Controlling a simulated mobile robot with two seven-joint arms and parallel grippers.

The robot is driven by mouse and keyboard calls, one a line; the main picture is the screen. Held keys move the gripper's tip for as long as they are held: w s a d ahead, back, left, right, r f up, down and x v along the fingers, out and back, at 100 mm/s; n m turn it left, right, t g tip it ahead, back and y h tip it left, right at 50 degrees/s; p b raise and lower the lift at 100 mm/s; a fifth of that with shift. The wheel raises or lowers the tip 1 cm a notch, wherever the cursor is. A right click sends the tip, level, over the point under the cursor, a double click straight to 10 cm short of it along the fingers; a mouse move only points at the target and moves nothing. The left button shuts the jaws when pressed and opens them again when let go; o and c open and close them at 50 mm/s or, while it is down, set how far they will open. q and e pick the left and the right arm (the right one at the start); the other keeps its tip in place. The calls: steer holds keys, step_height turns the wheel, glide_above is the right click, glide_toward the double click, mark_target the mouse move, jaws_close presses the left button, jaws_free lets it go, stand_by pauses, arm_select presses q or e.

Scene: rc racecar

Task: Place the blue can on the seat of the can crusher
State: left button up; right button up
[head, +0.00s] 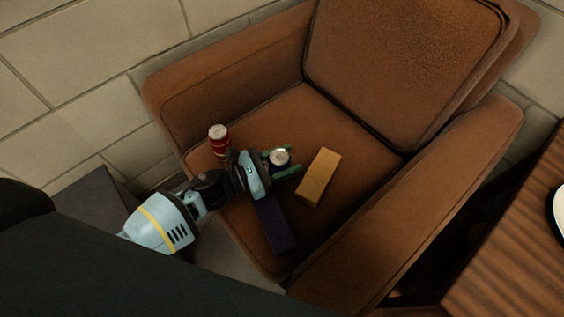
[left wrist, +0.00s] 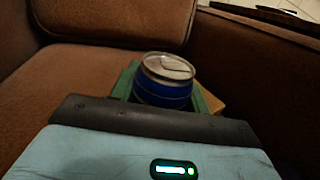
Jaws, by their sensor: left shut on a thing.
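The blue can (head: 280,157) has a silver lid and stands roughly upright between the green fingers of my left gripper (head: 284,164), over the seat of a brown armchair (head: 315,115). In the left wrist view, the blue can (left wrist: 162,95) sits between the green fingers of the left gripper (left wrist: 165,92), which is shut on it. I cannot tell whether its base touches the seat. I cannot make out a can crusher in either view. My right gripper is not in view.
A red can (head: 218,140) stands on the seat left of the gripper. A yellow block (head: 319,177) lies close to the right, and a dark purple block (head: 276,225) lies below the gripper. The armrests and backrest enclose the seat. A wooden table (head: 510,255) is at right.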

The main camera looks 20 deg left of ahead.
arm_select(q)
steer(key=shift+r, duration=0.4)
step_height(320, 180, up, 9)
steer(key=p, duration=0.4)
steer(key=shift+r, duration=0.15)
steer(key=s+a+r+n+t+y, duration=0.6)
steer(key=s+a+r+n+y, duration=0.3)
steer(key=a+r+y, duration=0.2)
step_height(320, 180, up, 3)
steer(key=y, duration=0.2)
steer(key=shift+s+n+y, duration=0.3)
steer(key=shift+s, duration=0.05)
steer(key=shift+s, duration=0.1)
